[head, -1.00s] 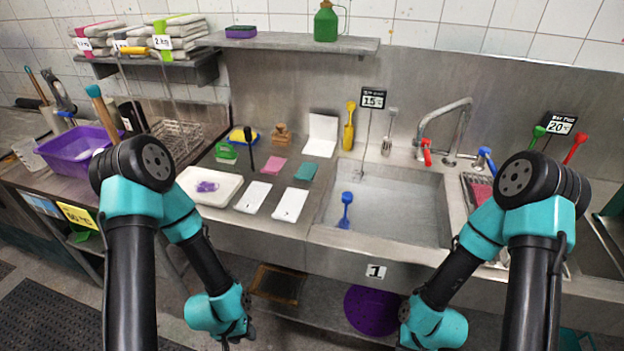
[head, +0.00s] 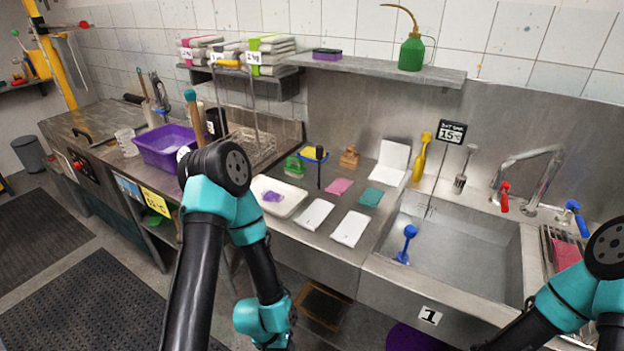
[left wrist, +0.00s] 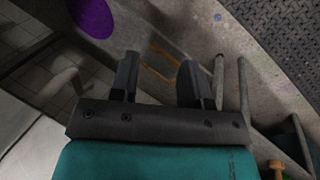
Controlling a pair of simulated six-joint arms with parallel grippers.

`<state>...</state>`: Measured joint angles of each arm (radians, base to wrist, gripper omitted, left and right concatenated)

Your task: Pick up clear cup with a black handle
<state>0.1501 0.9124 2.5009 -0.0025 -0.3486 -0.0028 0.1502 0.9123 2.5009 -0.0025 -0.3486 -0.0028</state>
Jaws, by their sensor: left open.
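A clear cup-like vessel (head: 126,142) stands on the dark counter at the left in the head view, just left of the purple tub. A dark curved piece (head: 86,134) shows beside it on the left; I cannot tell whether this is its handle. My left gripper (left wrist: 160,80) is open and empty in the left wrist view, with the floor and shelf area below it. In the head view my left arm hangs in front of the counter, well to the right of the cup, and its fingers are hidden. My right gripper is outside both views.
The purple tub (head: 166,147) stands close to the cup, with a pot of upright tools (head: 149,116) behind. A wire rack (head: 250,147) and a white tray (head: 290,204) lie further right, before the sink (head: 455,262). Open floor with dark mats (head: 85,310) lies at front left.

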